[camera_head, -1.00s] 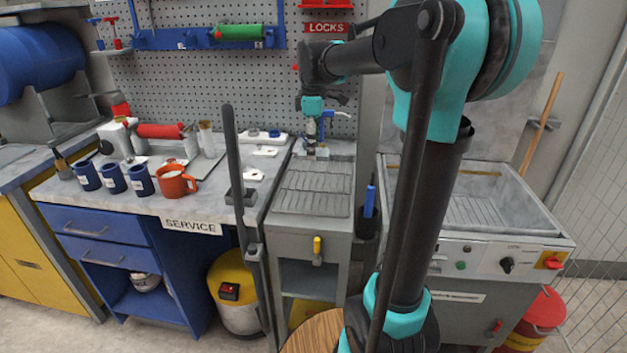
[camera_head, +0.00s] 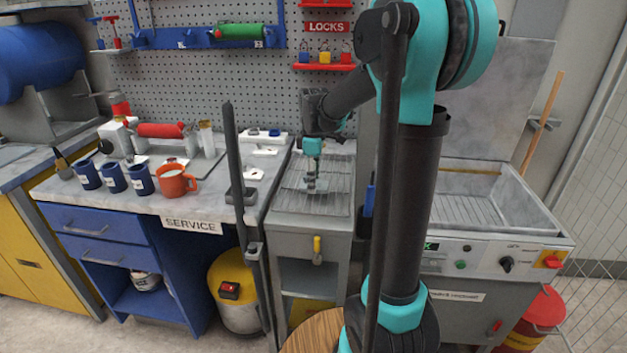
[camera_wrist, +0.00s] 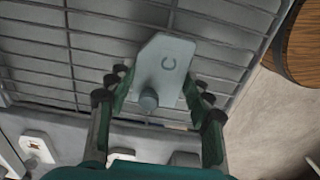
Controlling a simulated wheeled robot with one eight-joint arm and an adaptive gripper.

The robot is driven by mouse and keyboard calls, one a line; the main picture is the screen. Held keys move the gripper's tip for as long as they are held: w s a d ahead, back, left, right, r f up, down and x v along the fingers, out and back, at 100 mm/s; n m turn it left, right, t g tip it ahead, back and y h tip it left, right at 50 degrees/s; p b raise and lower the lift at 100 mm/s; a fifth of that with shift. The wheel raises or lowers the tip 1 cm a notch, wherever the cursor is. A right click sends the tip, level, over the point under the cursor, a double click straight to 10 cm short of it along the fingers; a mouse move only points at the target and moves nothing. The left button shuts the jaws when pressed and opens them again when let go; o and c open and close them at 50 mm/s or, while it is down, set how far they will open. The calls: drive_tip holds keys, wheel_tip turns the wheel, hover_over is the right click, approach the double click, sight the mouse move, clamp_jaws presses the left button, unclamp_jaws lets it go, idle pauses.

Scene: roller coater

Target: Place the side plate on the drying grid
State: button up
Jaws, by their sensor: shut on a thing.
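In the head view my gripper (camera_head: 314,182) points down over the drying grid (camera_head: 290,204), a grey wire rack on top of a grey cabinet. The grid's wires (camera_wrist: 90,42) also show behind the plate in the wrist view. I cannot tell whether the plate touches the grid.
An orange mug (camera_head: 176,182) and several blue mugs stand on the service bench (camera_head: 215,205) to the left. A dark upright post (camera_head: 236,160) stands before the bench. A sink (camera_head: 490,200) is to the right. Red lock shelves (camera_head: 324,67) hang behind.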

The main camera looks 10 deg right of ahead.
drive_tip(key=shift+f, duration=0.1)
drive_tip(key=o, duration=1.4)
wheel_tip(320, 180, up, 12)
